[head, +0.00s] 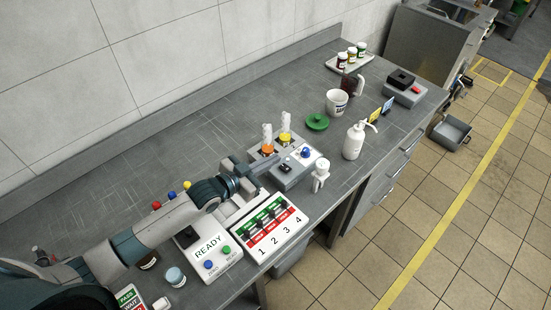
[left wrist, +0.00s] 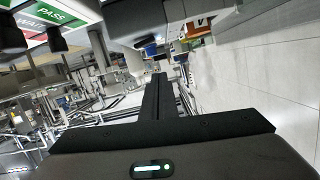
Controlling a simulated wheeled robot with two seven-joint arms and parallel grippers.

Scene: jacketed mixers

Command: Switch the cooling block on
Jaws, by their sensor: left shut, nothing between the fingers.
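The grey block (head: 291,176) on the bench, which looks like the cooling block, holds two tubes, one with orange liquid (head: 267,148) and one with yellow (head: 285,137). It has a small black switch (head: 285,167) on its front and a white panel with a blue knob (head: 306,153). I cannot tell the switch's position. My left gripper (head: 268,187) is shut and empty at the block's left front edge; I cannot tell if it touches. Its shut fingers (left wrist: 160,93) also show in the left wrist view. My right gripper is not in view.
A READY box (head: 208,252) and a numbered switch panel (head: 270,228) stand below my left arm. Bare bench lies behind the block.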

